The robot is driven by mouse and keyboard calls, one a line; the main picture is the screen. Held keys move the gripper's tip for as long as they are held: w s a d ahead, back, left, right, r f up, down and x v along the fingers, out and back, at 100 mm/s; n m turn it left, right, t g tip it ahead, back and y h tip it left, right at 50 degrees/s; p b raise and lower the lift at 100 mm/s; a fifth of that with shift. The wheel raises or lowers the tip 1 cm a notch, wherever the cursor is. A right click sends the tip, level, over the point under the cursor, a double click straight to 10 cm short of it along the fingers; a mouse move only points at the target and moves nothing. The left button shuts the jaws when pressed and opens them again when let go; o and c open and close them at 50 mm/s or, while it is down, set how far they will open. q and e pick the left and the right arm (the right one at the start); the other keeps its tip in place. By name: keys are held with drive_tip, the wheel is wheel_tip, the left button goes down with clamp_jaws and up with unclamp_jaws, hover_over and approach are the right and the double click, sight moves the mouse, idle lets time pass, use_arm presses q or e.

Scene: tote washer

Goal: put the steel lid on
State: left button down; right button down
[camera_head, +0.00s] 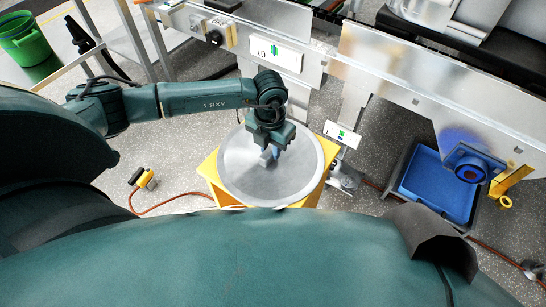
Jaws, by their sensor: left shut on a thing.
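The steel lid (240,172) is a round grey disc in the middle of the camera_head view. It lies above a yellow stand or container (209,170), whose corners show around its edge. My left gripper (268,153) comes in from the left and points down over the lid's middle. It is shut on the lid's bluish handle, which is partly hidden by the gripper. I cannot tell whether the lid touches what is under it, and whatever is beneath it is hidden. My right gripper is not in view.
A steel machine frame (430,95) runs along the back and right. A blue tote (437,184) stands at the right. A green bucket (24,40) is at the far left. An orange cable with a yellow connector (145,178) lies on the speckled floor.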

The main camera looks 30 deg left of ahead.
use_arm(q)
drive_tip(key=shift+r, duration=0.1)
drive_tip(key=shift+r+p, duration=1.65)
drive_tip(key=shift+r, duration=0.25)
